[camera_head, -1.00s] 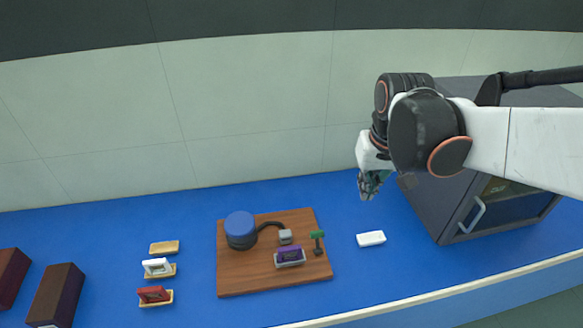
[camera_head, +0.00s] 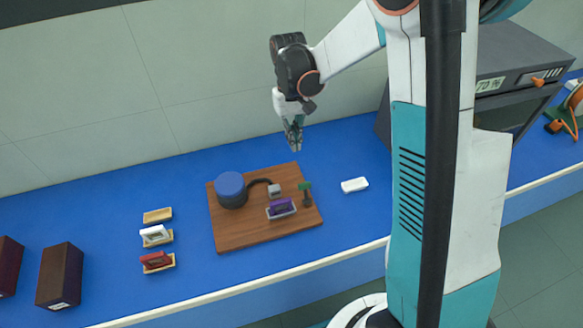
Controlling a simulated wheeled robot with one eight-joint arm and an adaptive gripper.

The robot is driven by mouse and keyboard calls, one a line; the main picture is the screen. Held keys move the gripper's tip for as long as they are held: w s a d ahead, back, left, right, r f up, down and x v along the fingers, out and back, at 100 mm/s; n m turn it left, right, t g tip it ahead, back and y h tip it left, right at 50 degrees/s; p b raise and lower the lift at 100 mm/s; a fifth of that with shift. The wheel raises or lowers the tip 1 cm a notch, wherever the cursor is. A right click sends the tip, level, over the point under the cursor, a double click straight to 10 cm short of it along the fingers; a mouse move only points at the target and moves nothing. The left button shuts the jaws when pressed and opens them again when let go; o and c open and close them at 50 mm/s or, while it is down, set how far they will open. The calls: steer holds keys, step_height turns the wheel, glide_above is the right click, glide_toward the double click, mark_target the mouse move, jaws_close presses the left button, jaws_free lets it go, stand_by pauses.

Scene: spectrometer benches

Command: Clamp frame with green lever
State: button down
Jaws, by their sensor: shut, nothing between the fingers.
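The green lever (camera_head: 305,186) stands upright on a dark post at the right side of a brown wooden board (camera_head: 235,237). A small grey block (camera_head: 274,189) on a dark curved arm stands behind the frame, linked to a round blue-topped unit (camera_head: 230,186). My gripper (camera_head: 296,149) points down above the blue bench, behind the board and the lever. It is shut and empty, apart from everything.
A white block (camera_head: 354,185) lies right of the board. Holders with a white frame (camera_head: 154,233) and a red frame (camera_head: 155,260), plus an empty tan holder (camera_head: 158,215), stand left. Dark boxes (camera_head: 60,275) are far left; a grey instrument (camera_head: 515,65) is behind my arm.

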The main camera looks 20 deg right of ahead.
mark_target(306, 193)
steer(key=shift+f, duration=0.15)
steer(key=f+b, duration=0.1)
steer(key=f, duration=0.2)
steer(key=s+f+b, duration=0.1)
steer(key=f, duration=0.2)
steer(key=f+b, duration=0.1)
steer(key=f, duration=0.3)
steer(key=shift+s, duration=0.4)
steer(key=s+r, duration=0.1)
steer(key=s, duration=0.1)
steer(key=shift+s+r, duration=0.3)
steer(key=shift+r, duration=0.05)
steer(key=shift+s+r, duration=0.3)
steer(key=shift+s, duration=0.15)
